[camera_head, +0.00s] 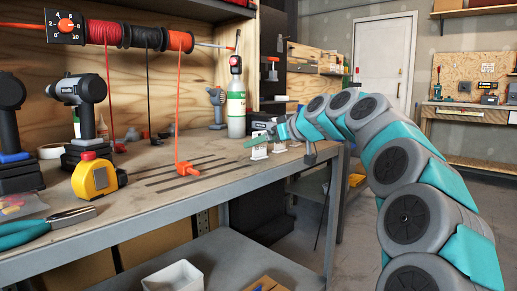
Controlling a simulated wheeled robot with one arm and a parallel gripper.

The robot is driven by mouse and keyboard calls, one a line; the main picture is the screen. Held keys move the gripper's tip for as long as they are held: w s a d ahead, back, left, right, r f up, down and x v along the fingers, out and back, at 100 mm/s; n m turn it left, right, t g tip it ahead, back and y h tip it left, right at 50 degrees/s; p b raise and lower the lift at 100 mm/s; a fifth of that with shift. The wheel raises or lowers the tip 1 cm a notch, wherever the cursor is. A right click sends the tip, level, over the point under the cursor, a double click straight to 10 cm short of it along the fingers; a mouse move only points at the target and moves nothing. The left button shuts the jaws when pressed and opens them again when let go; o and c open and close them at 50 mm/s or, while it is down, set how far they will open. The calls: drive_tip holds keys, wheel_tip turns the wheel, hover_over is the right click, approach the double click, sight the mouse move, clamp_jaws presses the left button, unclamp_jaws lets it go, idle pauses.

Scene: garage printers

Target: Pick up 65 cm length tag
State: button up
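Several small white tags stand at the far right end of the workbench (110,218), near its front edge. The nearest is a white tag (260,153); another white tag (279,147) is just to its right, and more white shows behind my arm. Their print is too small to read, so I cannot tell which is the 65 cm length tag. My gripper (262,139) reaches in from the right, just above the nearest tag in the picture. It is small and seen from the side; I cannot tell whether it is open, or whether it touches a tag.
A green and white bottle (236,107) stands behind the tags. An orange hook (184,168) hangs from a spool rack (118,34) onto the slotted bench. A yellow tape measure (95,176), drills (81,117) and teal pliers (45,228) occupy the left. A white bin (173,278) is below.

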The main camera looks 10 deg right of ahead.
drive_tip(key=x, duration=0.4)
drive_tip(key=shift+w+a+f, duration=0.2)
drive_tip(key=shift+a, duration=0.05)
drive_tip(key=c, duration=1.4)
drive_tip(key=shift+r, duration=0.1)
